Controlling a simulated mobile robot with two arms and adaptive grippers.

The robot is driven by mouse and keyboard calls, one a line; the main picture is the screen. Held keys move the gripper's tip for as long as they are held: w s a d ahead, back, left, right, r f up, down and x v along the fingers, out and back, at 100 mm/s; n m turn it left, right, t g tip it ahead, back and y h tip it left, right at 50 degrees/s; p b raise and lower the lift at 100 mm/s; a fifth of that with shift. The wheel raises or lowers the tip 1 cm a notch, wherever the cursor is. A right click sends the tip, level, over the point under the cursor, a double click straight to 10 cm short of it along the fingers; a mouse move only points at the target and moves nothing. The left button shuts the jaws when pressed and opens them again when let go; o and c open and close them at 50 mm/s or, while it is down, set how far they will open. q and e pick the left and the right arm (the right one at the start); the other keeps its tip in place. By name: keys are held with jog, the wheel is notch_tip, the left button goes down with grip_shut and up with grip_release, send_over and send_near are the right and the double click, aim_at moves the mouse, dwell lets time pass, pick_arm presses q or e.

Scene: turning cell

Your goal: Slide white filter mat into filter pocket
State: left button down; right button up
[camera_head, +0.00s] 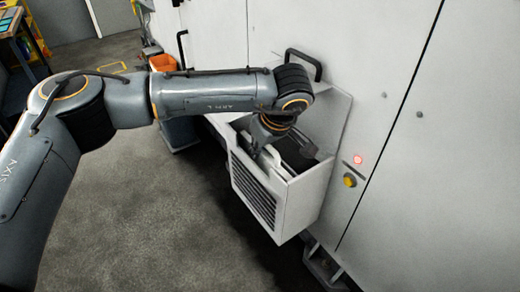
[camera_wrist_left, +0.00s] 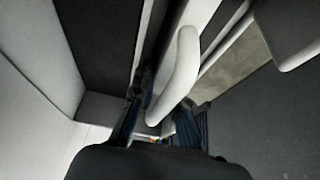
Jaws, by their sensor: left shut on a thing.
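The filter pocket (camera_head: 300,208) is a white open-topped box with a louvred front, fixed to the machine's side in the head view. My left gripper (camera_head: 259,157) reaches down into its open top, near the louvred front wall. In the left wrist view my left gripper (camera_wrist_left: 165,112) has its dark fingers on either side of a white, rounded-edged piece, which I take to be the white filter mat (camera_wrist_left: 181,70), and is shut on it. In the head view the wrist and pocket walls hide most of the mat. How deep it sits cannot be told. My right gripper is not in view.
A dark handle (camera_head: 304,62) sticks out above the pocket. A lit red lamp (camera_head: 358,159) and a yellow button (camera_head: 349,180) are on the machine face to its right. An orange bin (camera_head: 176,127) stands behind my arm.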

pick_arm(q)
jog(key=c, duration=1.3)
grip_release()
jog(key=shift+s+f, duration=0.4)
jog(key=shift+f, duration=0.3)
jog(key=shift+o, duration=0.2)
jog(key=shift+w+f, duration=0.1)
jog(key=shift+d+r, duration=0.15)
jog(key=shift+r, duration=0.3)
jog(key=v, duration=1.2)
jog(key=shift+w+r, duration=0.2)
jog(key=shift+w, duration=0.15)
jog(key=shift+f, duration=0.1)
